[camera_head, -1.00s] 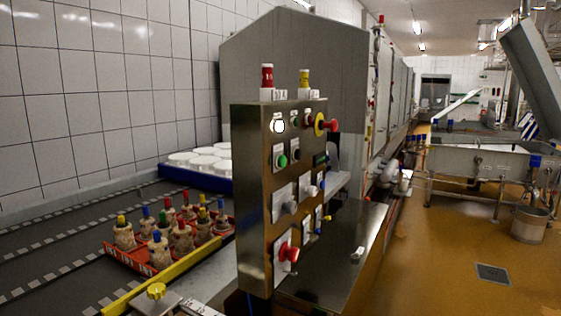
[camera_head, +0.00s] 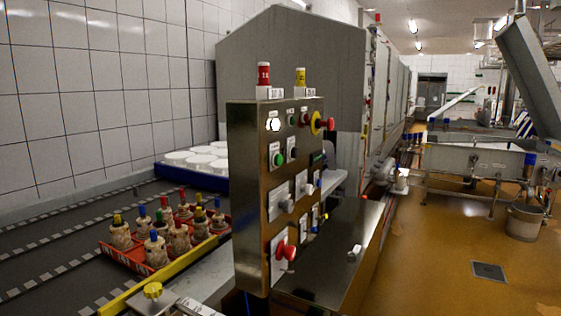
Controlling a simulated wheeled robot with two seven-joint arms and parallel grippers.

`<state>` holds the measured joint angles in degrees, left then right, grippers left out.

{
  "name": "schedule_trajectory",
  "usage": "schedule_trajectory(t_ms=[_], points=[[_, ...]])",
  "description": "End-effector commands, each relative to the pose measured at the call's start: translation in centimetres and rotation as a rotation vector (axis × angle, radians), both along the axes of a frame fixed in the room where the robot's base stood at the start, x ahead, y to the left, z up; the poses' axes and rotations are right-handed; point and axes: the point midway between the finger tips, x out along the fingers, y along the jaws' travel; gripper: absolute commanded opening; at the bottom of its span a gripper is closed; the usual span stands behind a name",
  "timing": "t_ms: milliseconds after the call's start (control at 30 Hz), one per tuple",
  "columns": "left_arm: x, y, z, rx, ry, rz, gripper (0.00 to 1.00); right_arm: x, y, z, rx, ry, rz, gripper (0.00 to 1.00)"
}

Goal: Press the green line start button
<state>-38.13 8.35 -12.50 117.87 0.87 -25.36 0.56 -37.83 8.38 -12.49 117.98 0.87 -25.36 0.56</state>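A steel control panel (camera_head: 247,200) stands upright in the middle of the view. A green button (camera_head: 279,159) sits on a pale plate at the left of its face, below a lit white lamp (camera_head: 273,125). A smaller dark green button (camera_head: 291,119) is up and to the right of it. I cannot read the labels, so which one is the line start button is not clear. A red mushroom button on a yellow ring (camera_head: 317,123) is at the upper right, and a red knob (camera_head: 286,252) is low down. Neither of my grippers is in view.
A conveyor (camera_head: 60,240) on the left carries a red crate (camera_head: 128,258) of several bottles with coloured caps and a blue tray (camera_head: 185,177) of white moulds. A steel cabinet (camera_head: 340,240) adjoins the panel. Open brown floor (camera_head: 430,270) with a drain (camera_head: 489,271) lies right.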

Motion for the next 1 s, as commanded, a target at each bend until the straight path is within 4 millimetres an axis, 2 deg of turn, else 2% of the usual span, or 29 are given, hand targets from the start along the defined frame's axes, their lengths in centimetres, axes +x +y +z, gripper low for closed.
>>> schedule_trajectory(t_ms=[33, 133, 1000], points=[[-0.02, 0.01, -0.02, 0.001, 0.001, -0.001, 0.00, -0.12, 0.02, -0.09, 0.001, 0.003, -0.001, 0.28], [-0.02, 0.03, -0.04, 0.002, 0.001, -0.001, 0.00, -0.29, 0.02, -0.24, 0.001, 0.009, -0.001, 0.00], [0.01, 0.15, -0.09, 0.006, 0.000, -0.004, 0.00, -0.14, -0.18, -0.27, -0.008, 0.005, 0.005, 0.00]])
